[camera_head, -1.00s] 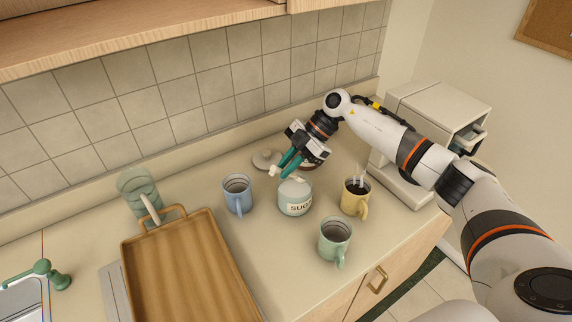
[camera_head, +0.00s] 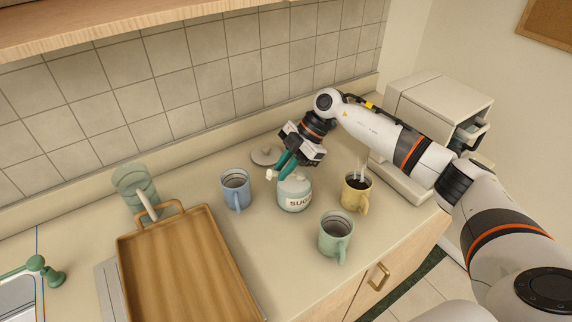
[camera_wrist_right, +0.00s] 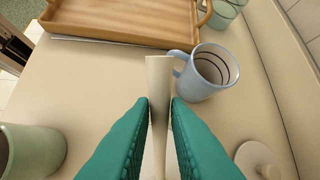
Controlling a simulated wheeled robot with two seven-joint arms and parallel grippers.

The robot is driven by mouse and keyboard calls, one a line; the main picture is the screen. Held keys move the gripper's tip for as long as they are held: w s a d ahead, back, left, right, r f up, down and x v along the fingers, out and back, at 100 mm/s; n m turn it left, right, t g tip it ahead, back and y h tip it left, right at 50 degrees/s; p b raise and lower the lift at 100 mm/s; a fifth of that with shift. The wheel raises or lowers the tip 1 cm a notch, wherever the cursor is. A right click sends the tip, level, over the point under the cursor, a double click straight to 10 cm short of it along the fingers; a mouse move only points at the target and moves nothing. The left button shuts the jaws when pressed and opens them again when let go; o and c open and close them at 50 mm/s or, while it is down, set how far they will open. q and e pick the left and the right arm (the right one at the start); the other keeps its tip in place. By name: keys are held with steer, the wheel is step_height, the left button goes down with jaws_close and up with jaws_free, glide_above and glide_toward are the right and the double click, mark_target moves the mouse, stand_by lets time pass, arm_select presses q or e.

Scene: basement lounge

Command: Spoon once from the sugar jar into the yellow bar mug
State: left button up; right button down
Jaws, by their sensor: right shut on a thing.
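The sugar jar (camera_head: 294,200), pale green-grey with a "SUG" label, stands in the middle of the counter. My right gripper (camera_head: 281,172) is just above the jar and shut on a cream spoon (camera_head: 270,175). In the right wrist view, the spoon's wide handle (camera_wrist_right: 160,75) is between the green fingers (camera_wrist_right: 160,115). The spoon's other end is hidden, so I cannot tell whether it is inside the jar. The yellow mug (camera_head: 355,196) stands right of the jar, with dark contents and pale upright shapes at its top. My left gripper is not in view.
A blue mug (camera_head: 236,192) stands left of the jar, a green mug (camera_head: 335,238) in front. The jar's lid (camera_head: 266,155) lies behind. A wooden tray (camera_head: 180,265) and green cups (camera_head: 135,188) are left. A white appliance (camera_head: 435,105) stands at the right.

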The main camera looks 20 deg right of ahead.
mark_target(273, 171)
steer(key=shift+s+a+r+h+p, duration=0.1)
steer(key=shift+a+r+h+p, duration=0.2)
steer(key=shift+p, duration=0.4)
steer(key=shift+s+a+r+h+p, duration=0.1)
steer(key=shift+a+h+p, duration=0.2)
steer(key=shift+h+p, duration=0.3)
steer(key=p, duration=0.1)
steer(key=a+h+p, duration=0.1)
steer(key=a+t+h+p, duration=0.1)
steer(key=shift+s+r+n+p, duration=0.25)
steer(key=shift+r+n+p, duration=0.05)
steer(key=shift+p, duration=0.1)
steer(key=shift+s+a+r+t+h+p, duration=0.15)
steer(key=shift+a+r+h+p, duration=0.2)
steer(key=shift+r+h+p, duration=0.25)
steer(key=shift+s+a+r+t+h+p, duration=0.15)
steer(key=shift+a+r+h+p, duration=0.2)
steer(key=shift+r+h+p, duration=0.2)
steer(key=shift+w, duration=0.1)
steer(key=shift+f, duration=0.1)
